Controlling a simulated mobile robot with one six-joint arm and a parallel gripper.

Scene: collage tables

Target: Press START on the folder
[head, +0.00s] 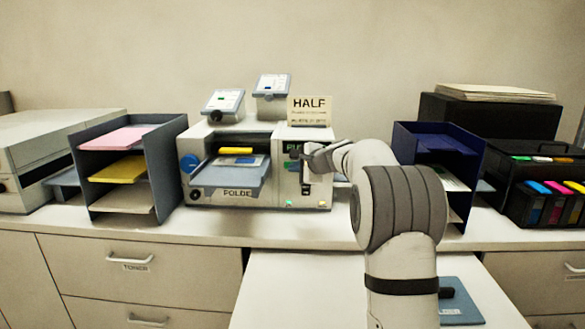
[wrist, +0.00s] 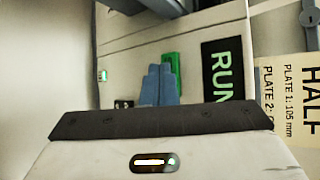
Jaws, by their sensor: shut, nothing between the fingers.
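The folder (head: 238,194) is a pale grey machine on the counter, with a blue-grey tray at its front and a label that starts "FOLDE". Its dark display (wrist: 223,69) reads "RUN" in green in the wrist view. A green button (wrist: 172,60) sits beside the display, with its lower part hidden behind my fingers. I cannot read a START label on it. My gripper (wrist: 160,72) is shut and empty, its blue-grey fingertips overlapping the green button in the picture. I cannot tell whether they touch it. In the head view my gripper is at the folder's right front panel.
A sign reading "HALF" (head: 310,111) stands on top of the folder. A paper rack (head: 163,165) with coloured sheets is on the left. A dark blue rack (head: 472,165) stands on the right, behind my arm. The counter front (head: 215,228) is clear.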

